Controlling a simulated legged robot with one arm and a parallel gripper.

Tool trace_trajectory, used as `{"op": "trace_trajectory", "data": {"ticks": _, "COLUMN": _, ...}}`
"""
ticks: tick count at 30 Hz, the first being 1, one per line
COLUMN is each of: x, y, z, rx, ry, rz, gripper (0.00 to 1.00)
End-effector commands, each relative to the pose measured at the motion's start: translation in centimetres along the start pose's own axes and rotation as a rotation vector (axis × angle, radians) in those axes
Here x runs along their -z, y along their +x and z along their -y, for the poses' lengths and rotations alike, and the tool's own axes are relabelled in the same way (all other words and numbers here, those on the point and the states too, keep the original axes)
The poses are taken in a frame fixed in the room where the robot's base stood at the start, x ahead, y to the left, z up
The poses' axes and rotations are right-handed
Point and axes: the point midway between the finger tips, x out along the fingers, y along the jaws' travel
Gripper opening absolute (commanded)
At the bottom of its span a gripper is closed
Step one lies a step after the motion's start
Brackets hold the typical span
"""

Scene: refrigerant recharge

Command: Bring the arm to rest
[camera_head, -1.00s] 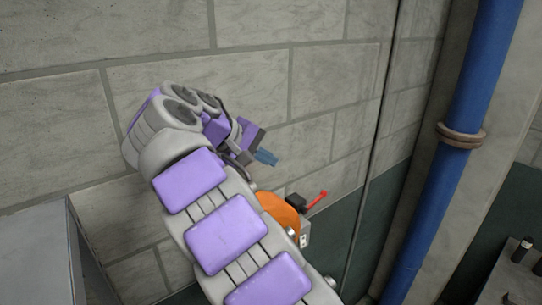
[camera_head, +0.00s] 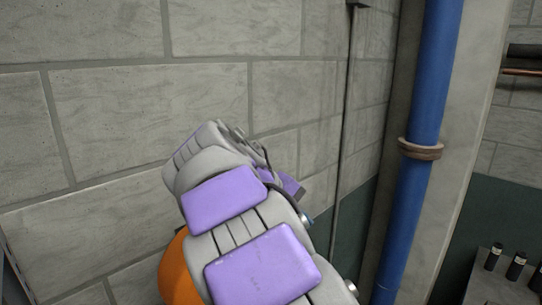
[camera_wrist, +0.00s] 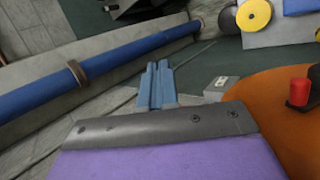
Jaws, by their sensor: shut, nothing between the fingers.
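My gripper (camera_wrist: 157,85) shows in the wrist view as two blue fingers side by side, touching, with nothing between them. In the head view my arm folds over in front of the block wall, and its forearm hides the gripper's fingers. The gripper hangs clear of the things around it in the wrist view.
A rounded orange thing (camera_head: 178,272) sits close beside my arm; in the wrist view a red part (camera_wrist: 300,92) is on it. A blue pipe (camera_head: 419,120) runs up the wall at right. Several dark bottles (camera_head: 515,266) stand at lower right. A yellow disc (camera_wrist: 253,15) is farther off.

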Motion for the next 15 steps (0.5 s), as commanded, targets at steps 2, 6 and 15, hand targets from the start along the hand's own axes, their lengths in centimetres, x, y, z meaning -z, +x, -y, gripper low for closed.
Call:
{"op": "trace_trajectory", "data": {"ticks": 2, "x": -2.4, "y": 3.0, "z": 1.0, "rx": 0.041, "ry": 0.028, "rz": 0.032, "gripper": 0.00}}
{"op": "trace_trajectory", "data": {"ticks": 6, "x": -6.1, "y": 7.0, "z": 2.8, "rx": 0.117, "ry": 0.075, "rz": 0.069, "gripper": 0.00}}
{"op": "trace_trajectory", "data": {"ticks": 15, "x": -14.4, "y": 14.7, "z": 9.2, "rx": 0.305, "ry": 0.183, "rz": 0.137, "gripper": 0.00}}
